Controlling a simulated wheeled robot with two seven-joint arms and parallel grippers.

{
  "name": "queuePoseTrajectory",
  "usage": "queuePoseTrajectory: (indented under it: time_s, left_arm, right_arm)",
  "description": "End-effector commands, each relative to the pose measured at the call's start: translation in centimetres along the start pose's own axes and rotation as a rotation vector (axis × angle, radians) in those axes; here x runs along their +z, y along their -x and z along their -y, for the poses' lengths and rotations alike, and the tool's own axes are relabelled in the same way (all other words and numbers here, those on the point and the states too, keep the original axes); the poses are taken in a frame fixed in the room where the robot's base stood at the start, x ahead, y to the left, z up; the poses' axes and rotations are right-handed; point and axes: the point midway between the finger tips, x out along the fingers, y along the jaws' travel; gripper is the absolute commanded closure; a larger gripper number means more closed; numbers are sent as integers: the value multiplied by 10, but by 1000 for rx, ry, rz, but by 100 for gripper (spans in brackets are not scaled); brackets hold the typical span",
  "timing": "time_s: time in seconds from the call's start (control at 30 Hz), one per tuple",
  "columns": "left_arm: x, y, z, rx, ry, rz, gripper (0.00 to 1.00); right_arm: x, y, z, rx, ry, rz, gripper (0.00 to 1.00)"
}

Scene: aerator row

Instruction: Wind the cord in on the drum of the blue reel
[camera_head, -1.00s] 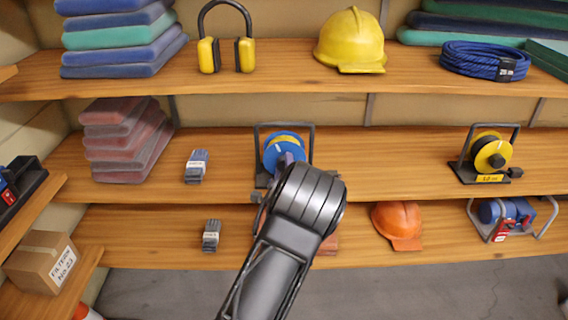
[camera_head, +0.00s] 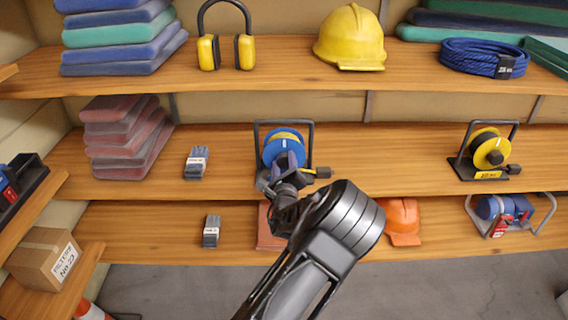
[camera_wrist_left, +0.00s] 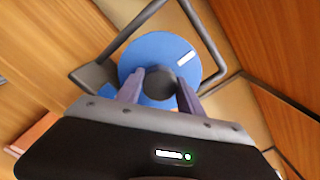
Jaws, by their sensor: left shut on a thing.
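The blue reel (camera_head: 284,143) stands on the middle shelf in a dark tubular frame (camera_head: 311,137), with a yellow band behind its blue disc. In the left wrist view the blue disc (camera_wrist_left: 150,49) bears a white mark and a dark round knob (camera_wrist_left: 160,84). My left gripper (camera_head: 287,166) is at the front of the reel. In the left wrist view its two purple-grey fingers (camera_wrist_left: 160,88) are closed on either side of the knob. I cannot make out the cord clearly. My right gripper is not in view.
A yellow reel (camera_head: 490,150) stands further right on the same shelf. Gloves (camera_head: 196,162) and stacked red pads (camera_head: 122,140) are to the left. An orange helmet (camera_head: 403,220) sits on the lower shelf. The middle shelf is clear between the two reels.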

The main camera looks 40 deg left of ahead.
Motion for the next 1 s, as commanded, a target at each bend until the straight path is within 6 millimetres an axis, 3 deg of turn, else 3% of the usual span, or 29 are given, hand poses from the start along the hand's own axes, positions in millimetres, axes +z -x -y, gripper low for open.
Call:
queuePoseTrajectory:
  time_s: [0.1, 0.13, 0.37, 0.73, 1.0]
  left_arm:
    - [0, 0, 0, -1, -3, -1, 96]
    - [0, 0, 0, -1, -3, -1, 54]
    - [0, 0, 0, 0, -1, -1, 35]
    - [-1, 4, 0, 0, 0, -1, 34]
    - [-2, 41, 0, -1, -1, -3, 34]
  right_arm:
    - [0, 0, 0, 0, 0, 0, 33]
    - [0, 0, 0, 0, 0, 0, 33]
    - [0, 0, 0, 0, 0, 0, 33]
    - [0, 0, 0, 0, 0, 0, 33]
    - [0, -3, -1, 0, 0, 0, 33]
